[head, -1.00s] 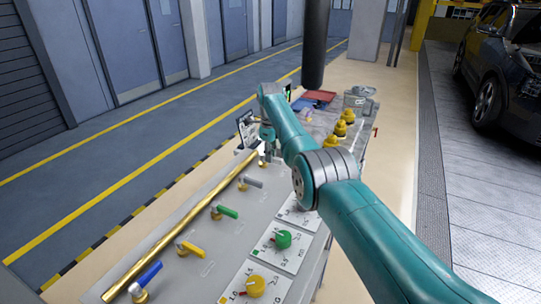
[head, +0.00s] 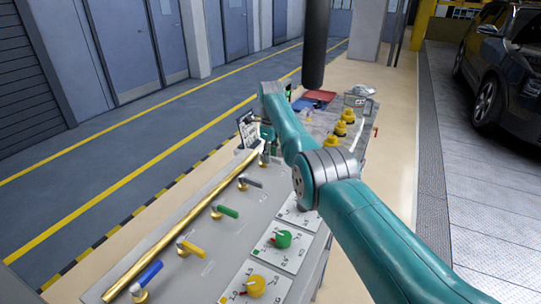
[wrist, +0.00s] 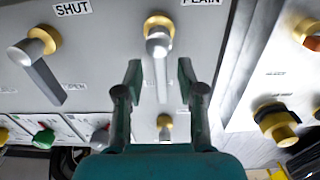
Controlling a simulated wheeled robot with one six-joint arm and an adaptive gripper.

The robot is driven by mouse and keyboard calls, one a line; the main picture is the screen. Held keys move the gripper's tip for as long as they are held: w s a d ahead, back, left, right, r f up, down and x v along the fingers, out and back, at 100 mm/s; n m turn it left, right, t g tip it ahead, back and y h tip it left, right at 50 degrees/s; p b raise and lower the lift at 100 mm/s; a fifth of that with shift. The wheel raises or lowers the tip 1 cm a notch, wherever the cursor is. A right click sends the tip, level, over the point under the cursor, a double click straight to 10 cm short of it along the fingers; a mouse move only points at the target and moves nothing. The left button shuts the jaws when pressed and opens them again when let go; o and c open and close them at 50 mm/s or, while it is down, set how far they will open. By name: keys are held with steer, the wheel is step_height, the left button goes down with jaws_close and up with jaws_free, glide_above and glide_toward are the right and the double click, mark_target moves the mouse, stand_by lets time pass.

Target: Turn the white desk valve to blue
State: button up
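A pale white-grey valve lever on a brass base (wrist: 158,38) is at the top middle of the wrist view, by a label reading PLAIN. Its lever runs down the picture between my fingers. My gripper (wrist: 160,75) is open, one finger on each side of the lever, with a gap on both sides. In the head view my gripper (head: 265,142) is over the far part of the grey desk (head: 200,262), where my wrist mostly hides this valve. I cannot read a blue mark beside it.
A grey lever valve (wrist: 40,50) by a SHUT label is to its left. Green (head: 226,212), yellow (head: 190,248) and blue (head: 148,275) levers line the desk by a brass pipe (head: 175,230). Dial knobs (head: 283,239) sit right; yellow knobs (head: 341,128) stand beyond.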

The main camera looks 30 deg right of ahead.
step_height(320, 180, up, 12)
steer(key=shift+f, duration=0.15)
stand_by(0.7)
